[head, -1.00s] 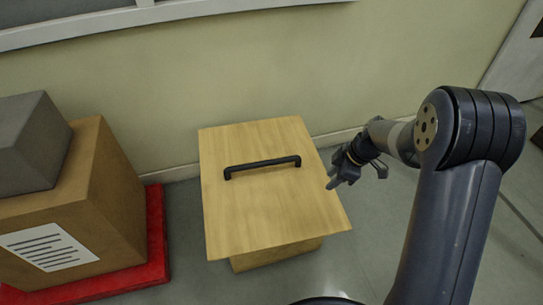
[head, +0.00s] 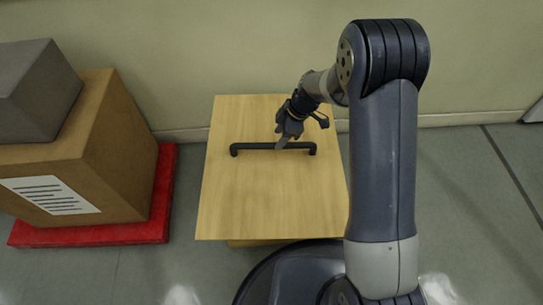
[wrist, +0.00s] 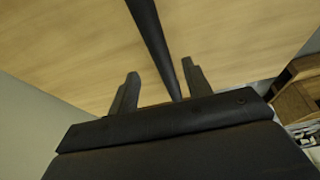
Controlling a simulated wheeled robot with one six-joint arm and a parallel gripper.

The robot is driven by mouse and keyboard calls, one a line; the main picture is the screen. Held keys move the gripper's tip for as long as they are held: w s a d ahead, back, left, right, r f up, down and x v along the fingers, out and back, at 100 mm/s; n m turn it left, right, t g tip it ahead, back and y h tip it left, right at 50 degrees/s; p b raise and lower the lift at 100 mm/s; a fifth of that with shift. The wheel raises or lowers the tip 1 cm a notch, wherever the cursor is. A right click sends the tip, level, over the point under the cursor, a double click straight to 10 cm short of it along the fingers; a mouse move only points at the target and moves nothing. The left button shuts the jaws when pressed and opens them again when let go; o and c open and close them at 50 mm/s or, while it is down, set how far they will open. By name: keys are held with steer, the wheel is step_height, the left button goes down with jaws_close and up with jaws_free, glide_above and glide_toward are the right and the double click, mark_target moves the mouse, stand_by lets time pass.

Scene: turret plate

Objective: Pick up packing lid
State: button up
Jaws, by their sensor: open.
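The packing lid (head: 240,200) is a flat light-wood board with a black bar handle (head: 250,146) across it, lying on a box whose edge shows below. My gripper (head: 282,138) is over the lid at the right half of the handle. In the wrist view my gripper (wrist: 160,90) is open, one finger on each side of the black handle bar (wrist: 160,45), with the lid's wood surface (wrist: 75,45) behind. I cannot tell whether a finger touches the bar.
At left a cardboard box (head: 120,150) with a white label stands on a red base (head: 140,230), with a grey block (head: 35,90) on top. A wall (head: 200,50) runs behind the lid. Grey floor (head: 470,230) is free at right.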

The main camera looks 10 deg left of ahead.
mark_target(274, 144)
steer(key=b+x, duration=0.1)
steer(key=x, duration=0.1)
steer(key=b+x, duration=0.1)
steer(key=x, duration=0.2)
steer(key=shift+s+a+f, duration=0.1)
steer(key=shift+s+f, duration=0.15)
steer(key=shift+r, duration=0.1)
steer(key=shift+c, duration=0.6)
jaws_close()
stand_by(0.4)
steer(key=shift+r, duration=0.1)
